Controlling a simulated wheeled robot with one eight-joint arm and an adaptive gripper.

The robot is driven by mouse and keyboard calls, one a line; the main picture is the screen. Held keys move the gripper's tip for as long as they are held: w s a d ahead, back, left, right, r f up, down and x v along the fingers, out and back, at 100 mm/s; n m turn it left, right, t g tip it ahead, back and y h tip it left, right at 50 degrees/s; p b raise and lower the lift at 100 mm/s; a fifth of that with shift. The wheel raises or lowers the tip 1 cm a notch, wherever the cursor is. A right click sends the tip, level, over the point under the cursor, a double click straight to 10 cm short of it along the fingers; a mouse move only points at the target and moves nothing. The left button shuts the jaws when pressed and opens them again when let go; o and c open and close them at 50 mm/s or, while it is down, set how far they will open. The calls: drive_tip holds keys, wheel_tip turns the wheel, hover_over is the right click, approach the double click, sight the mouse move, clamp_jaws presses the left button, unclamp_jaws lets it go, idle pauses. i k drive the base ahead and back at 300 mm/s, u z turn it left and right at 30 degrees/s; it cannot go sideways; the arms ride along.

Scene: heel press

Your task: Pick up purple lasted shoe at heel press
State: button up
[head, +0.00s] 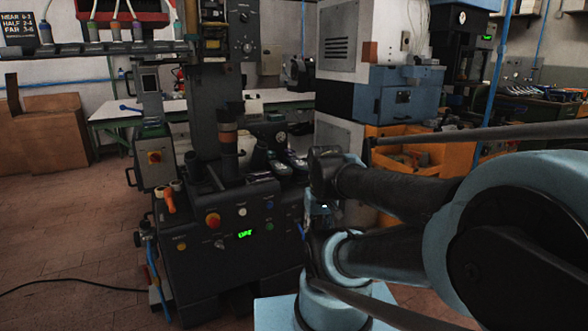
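The heel press (235,235) is a dark machine with a control panel and a green lit readout, left of centre. A small dark item with a purple tint (260,178) lies on the press's top, right of its column; it looks like the purple lasted shoe, but it is too small and dark to be sure. Other dark shoe-like shapes (290,165) sit just behind and right of it. My arm comes in from the right, and its wrist end is just right of these shapes. The fingers of my gripper cannot be made out among the dark arm parts.
An orange lever (170,201) stands at the press's left front. A blue and white cabinet machine (390,95) stands behind my arm, with an orange bin (425,150) beside it. A hose and black cable (75,284) lie on the floor left. A rack with bottles (112,47) hangs upper left.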

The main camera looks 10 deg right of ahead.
sight(299, 167)
drive_tip(key=z, duration=0.35)
drive_tip(key=i, duration=1.15)
drive_tip(key=z, duration=0.15)
